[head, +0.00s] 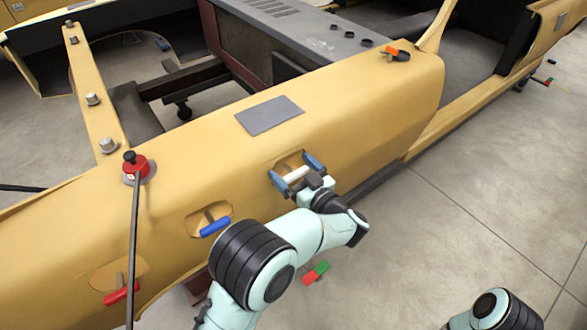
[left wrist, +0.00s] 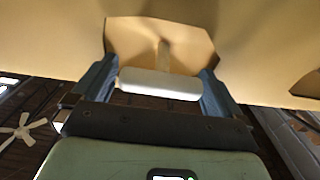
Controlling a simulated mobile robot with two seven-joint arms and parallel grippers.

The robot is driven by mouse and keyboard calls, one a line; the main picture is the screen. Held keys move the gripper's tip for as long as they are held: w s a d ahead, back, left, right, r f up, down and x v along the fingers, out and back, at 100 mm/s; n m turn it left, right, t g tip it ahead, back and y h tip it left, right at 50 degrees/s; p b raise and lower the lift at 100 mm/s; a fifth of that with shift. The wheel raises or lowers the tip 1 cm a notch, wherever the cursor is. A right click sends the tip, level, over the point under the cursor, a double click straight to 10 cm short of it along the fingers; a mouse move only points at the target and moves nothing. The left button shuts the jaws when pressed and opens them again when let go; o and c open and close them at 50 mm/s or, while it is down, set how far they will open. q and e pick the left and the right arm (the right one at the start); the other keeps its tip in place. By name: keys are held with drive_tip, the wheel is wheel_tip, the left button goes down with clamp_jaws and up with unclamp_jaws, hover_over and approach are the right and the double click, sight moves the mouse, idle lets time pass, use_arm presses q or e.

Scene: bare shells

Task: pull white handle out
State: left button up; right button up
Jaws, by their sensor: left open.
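The white handle (head: 297,174) is a short bar on a stem in a recess of the yellow shell's side. My left gripper (head: 292,170) is open, with one blue finger at each end of the bar. In the left wrist view the white handle (left wrist: 160,84) lies crosswise between the two fingers of my left gripper (left wrist: 157,78). A narrow gap shows at the left end; whether the right finger touches the bar, I cannot tell. My right gripper is not in view.
A blue handle (head: 215,228) and a red handle (head: 122,294) sit in recesses to the left. A red knob (head: 136,166) with a black cable (head: 134,240) stands on the yellow shell (head: 370,110). Open floor (head: 480,220) lies to the right.

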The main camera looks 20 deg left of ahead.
use_arm(q)
drive_tip(key=shift+c, duration=0.3)
drive_tip(key=c, duration=1.3)
drive_tip(key=shift+o, duration=0.2)
drive_tip(key=shift+s+d+r+p, duration=0.15)
drive_tip(key=shift+s+d+p, duration=0.05)
drive_tip(key=shift+s+d, duration=0.2)
drive_tip(key=shift+s+d+r+p, duration=0.15)
drive_tip(key=shift+s+d, duration=0.1)
drive_tip(key=shift+d, duration=0.2)
drive_tip(key=shift+f, duration=0.1)
drive_tip(key=shift+d, duration=0.1)
drive_tip(key=o, duration=1.3)
drive_tip(key=shift+s, duration=0.1)
drive_tip(key=shift+s+d, duration=0.1)
drive_tip(key=b+v, duration=0.1)
drive_tip(key=v, duration=1.2)
drive_tip(key=shift+s+d, duration=0.1)
drive_tip(key=shift+s, duration=0.05)
